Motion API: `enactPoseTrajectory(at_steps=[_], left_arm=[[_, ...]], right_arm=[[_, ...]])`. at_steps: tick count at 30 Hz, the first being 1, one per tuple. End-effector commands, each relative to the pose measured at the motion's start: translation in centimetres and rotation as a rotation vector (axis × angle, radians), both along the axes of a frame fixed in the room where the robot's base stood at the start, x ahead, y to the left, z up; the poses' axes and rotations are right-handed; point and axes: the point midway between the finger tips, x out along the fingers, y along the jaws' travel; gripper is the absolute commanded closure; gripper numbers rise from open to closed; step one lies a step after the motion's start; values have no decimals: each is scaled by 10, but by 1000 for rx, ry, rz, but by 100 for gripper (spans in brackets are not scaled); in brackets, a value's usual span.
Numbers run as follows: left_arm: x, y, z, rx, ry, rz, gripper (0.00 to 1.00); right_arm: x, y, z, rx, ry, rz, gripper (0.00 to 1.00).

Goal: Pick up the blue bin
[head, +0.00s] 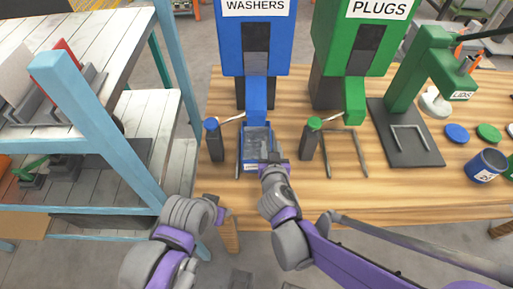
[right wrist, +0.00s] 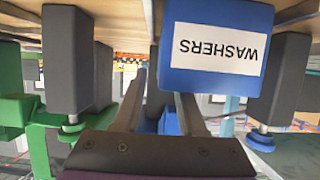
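The blue bin (head: 245,157) stands on the wooden table under the blue washers dispenser, with grey contents inside. Its white WASHERS label appears upside down in the right wrist view, on the bin's front (right wrist: 215,45). My right gripper (head: 273,160) is at the bin's front right corner. In the right wrist view its two fingers (right wrist: 160,105) are spread apart; one is left of the bin, and the other runs partly behind the label. The grip on the wall is not clear. My left gripper (head: 222,212) is near the table's front edge, away from the bin; its finger gap is unclear.
The blue dispenser (head: 256,35) and green PLUGS dispenser (head: 357,40) stand behind. Black posts with a blue knob (head: 213,140) and green knob (head: 311,138) flank the bin. A green lids press (head: 408,80) and blue cup (head: 486,165) are right. A shelf rack (head: 95,120) stands left.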

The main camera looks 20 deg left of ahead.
Motion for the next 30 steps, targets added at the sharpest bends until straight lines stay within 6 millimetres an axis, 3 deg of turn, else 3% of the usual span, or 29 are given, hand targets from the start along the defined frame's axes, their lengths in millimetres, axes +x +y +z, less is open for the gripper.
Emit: enactPoseTrajectory(at_steps=[6, 15, 22, 30], left_arm=[[0, 0, -2, 0, 1, 0, 50], [0, 0, -2, 0, 1, 0, 50], [0, 0, -2, 0, 1, 0, 50], [0, 0, -2, 0, 1, 0, 50]], right_arm=[[29, 7, -9, 0, -1, 0, 60], [33, 8, -10, 1, -1, 1, 60], [33, 8, -10, 1, -1, 1, 100], [32, 8, -10, 1, -1, 1, 100]])
